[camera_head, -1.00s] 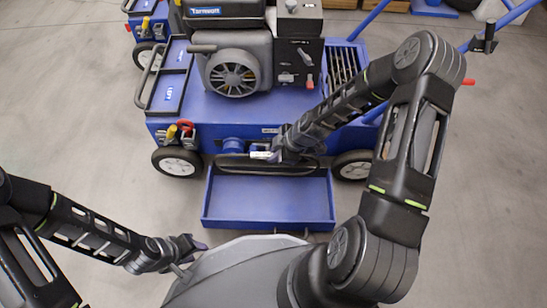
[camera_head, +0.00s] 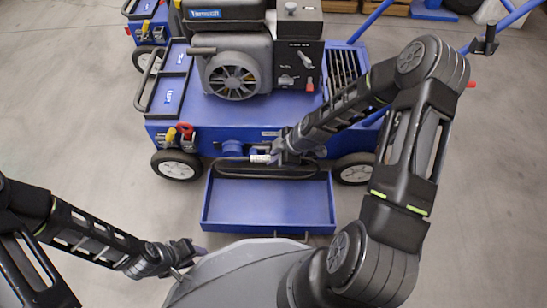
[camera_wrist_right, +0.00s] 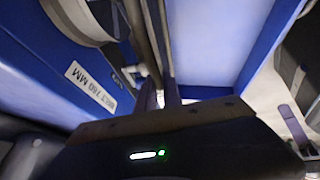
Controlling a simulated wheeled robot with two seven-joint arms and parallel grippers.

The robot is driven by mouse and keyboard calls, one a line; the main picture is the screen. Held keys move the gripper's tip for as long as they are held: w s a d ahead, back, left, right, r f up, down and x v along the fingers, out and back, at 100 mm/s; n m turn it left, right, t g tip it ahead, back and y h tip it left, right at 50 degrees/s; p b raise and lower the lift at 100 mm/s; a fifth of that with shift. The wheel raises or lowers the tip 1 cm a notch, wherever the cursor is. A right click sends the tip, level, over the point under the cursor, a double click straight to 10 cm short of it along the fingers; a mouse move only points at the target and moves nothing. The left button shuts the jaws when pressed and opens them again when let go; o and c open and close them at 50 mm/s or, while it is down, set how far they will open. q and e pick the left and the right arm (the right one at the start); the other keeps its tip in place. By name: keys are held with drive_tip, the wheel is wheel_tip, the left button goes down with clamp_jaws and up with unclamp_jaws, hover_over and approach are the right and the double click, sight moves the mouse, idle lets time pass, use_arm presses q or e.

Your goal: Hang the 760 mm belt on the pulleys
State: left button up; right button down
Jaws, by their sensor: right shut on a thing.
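The black belt (camera_head: 235,170) is a long, flat loop in front of the blue machine's lower front, above the back edge of the blue tray. My right gripper (camera_head: 272,158) is shut on the belt's upper run, right of its middle. In the right wrist view, dark belt strands (camera_wrist_right: 158,40) run up from between the two fingers (camera_wrist_right: 160,94). A blue pulley housing (camera_head: 232,147) shows on the machine front just above the belt; whether the belt touches it I cannot tell. My left gripper (camera_head: 195,250) is low at left, away from the belt; its jaw opening is unclear.
The empty blue tray (camera_head: 325,222) lies on the floor in front of the machine (camera_head: 225,110). A label reading 760 MM (camera_wrist_right: 92,86) shows on a blue surface in the wrist view. Red and yellow parts (camera_head: 180,130) stick out at the machine's left front. Open floor lies left.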

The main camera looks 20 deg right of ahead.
drive_tip(key=shift+d+r, duration=0.1)
drive_tip(key=shift+d, duration=0.05)
drive_tip(key=shift+w+d+b, duration=0.2)
drive_tip(key=shift+w+b, duration=0.1)
drive_tip(key=shift+w, duration=0.1)
idle(0.6)
drive_tip(key=shift+w+d, duration=0.15)
drive_tip(key=shift+w, duration=0.15)
drive_tip(key=shift+w+d+b, duration=0.3)
drive_tip(key=shift+w+b, duration=0.05)
drive_tip(key=shift+w, duration=0.25)
drive_tip(key=shift+w+d+b, duration=0.25)
drive_tip(key=shift+w+b, duration=0.05)
drive_tip(key=shift+w, duration=0.25)
drive_tip(key=shift+w+d, duration=0.1)
drive_tip(key=shift+w, duration=0.15)
drive_tip(key=shift+w+d+b, duration=0.3)
drive_tip(key=shift+w+b, duration=0.15)
drive_tip(key=shift+w, duration=0.2)
drive_tip(key=shift+f+b, duration=0.4)
idle(0.4)
